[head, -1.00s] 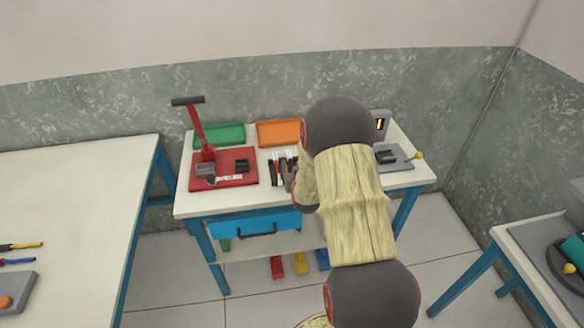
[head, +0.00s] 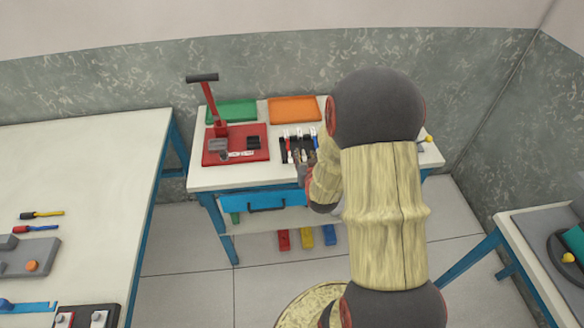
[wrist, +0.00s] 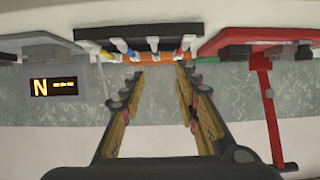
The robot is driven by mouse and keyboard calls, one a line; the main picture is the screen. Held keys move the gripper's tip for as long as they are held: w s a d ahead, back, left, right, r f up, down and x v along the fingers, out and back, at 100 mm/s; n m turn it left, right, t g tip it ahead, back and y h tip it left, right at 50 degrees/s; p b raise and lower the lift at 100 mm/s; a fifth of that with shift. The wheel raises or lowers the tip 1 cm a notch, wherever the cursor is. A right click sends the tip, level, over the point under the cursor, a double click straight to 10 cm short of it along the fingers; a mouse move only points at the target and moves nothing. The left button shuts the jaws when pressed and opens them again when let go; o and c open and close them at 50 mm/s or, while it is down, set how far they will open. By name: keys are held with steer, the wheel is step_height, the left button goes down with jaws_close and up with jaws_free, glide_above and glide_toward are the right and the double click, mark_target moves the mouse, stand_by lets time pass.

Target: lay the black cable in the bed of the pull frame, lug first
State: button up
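A black rack (head: 286,160) on the small bench holds several cables with pale lugs. A red one and a blue one show; I cannot surely pick out the black cable against the dark rack. The rack is also at the top of the wrist view (wrist: 88,33). My gripper (head: 304,163) is at the rack's front edge in the head view. In the wrist view its fingers (wrist: 160,68) are apart with nothing between them, pointing at the lugs. The pull frame, grey with an N display (wrist: 53,87), shows in the wrist view; my arm hides its bed in the head view.
A red lever press (head: 236,143) stands left of the rack. Green (head: 232,111) and orange (head: 294,110) trays lie behind. A large table (head: 85,165) is at left, with a black-and-yellow piece (head: 42,214) and a red-and-blue piece (head: 36,229) on it.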

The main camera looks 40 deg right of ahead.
steer(key=a+r+n+g+y, duration=0.2)
steer(key=a+r+n+y, duration=0.15)
steer(key=a+r, duration=1.15)
steer(key=s+a+r+n+g+y, duration=0.1)
steer(key=s+a+r+g, duration=0.1)
steer(key=s+a, duration=0.5)
steer(key=s+a+r+n+g+y, duration=0.1)
steer(key=s+a+r, duration=0.4)
steer(key=s, duration=0.9)
steer(key=a+y, duration=0.1)
steer(key=a, duration=0.1)
steer(key=shift+a+r+n+g, duration=0.15)
steer(key=shift+a+n+g, duration=0.2)
steer(key=shift+a+g, duration=0.05)
steer(key=shift+w, duration=0.1)
